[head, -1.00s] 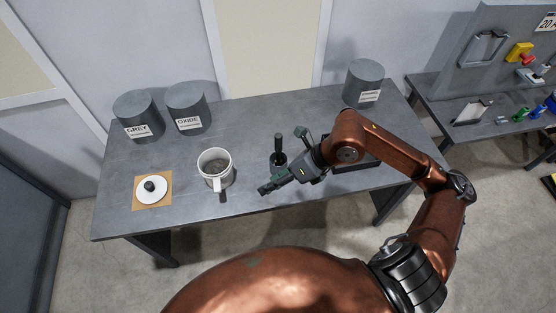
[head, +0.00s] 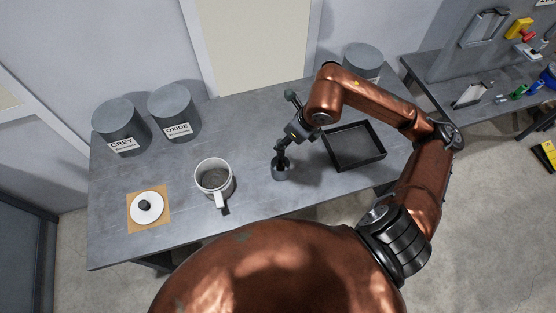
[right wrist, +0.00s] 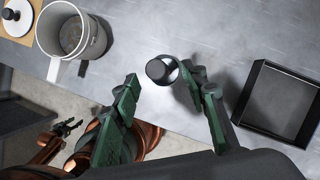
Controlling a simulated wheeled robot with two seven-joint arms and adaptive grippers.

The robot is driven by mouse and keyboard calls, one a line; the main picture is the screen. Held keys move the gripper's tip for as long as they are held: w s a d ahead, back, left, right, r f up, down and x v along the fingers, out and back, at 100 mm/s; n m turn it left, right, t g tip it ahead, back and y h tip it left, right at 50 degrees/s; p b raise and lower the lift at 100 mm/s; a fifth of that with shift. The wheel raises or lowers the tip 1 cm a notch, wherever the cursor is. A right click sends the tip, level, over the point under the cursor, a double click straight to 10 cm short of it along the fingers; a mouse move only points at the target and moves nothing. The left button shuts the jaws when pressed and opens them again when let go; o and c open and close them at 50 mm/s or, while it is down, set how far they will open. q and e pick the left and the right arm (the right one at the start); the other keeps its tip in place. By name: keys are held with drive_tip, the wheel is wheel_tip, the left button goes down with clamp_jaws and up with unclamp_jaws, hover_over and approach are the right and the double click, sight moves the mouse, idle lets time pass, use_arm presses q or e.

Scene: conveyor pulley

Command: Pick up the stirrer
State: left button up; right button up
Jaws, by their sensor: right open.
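The stirrer (right wrist: 161,70) stands upright in a small dark holder (head: 280,174) near the front of the table. In the right wrist view I see its dark round top end-on. My right gripper (head: 282,152) is above the holder, pointing down; its open green fingers (right wrist: 160,76) show on either side of the stirrer's top, with the right-hand finger closer. I cannot tell whether they touch it. In the head view the gripper hides most of the stirrer. My left gripper (right wrist: 66,128) shows small in the right wrist view, away from the table top, its opening unclear.
A white mug (head: 213,178) stands left of the holder. A white lid (head: 147,208) with a black knob lies on a tan mat (head: 134,222). A black tray (head: 357,147) is on the right. Grey canisters (head: 121,126) stand at the back. Bare table surrounds the holder.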

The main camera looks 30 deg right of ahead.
sight(281, 159)
drive_tip(key=x, duration=0.5)
drive_tip(key=shift+s+a+f, duration=0.1)
drive_tip(key=shift+s+f, duration=0.05)
drive_tip(key=shift+f, duration=0.35)
drive_tip(key=shift+w+f, duration=0.1)
drive_tip(key=shift+w, duration=0.1)
drive_tip(key=c, duration=0.8)
use_arm(q)
drive_tip(key=shift+s+r, duration=0.1)
drive_tip(key=shift+s, duration=0.85)
use_arm(e)
clamp_jaws()
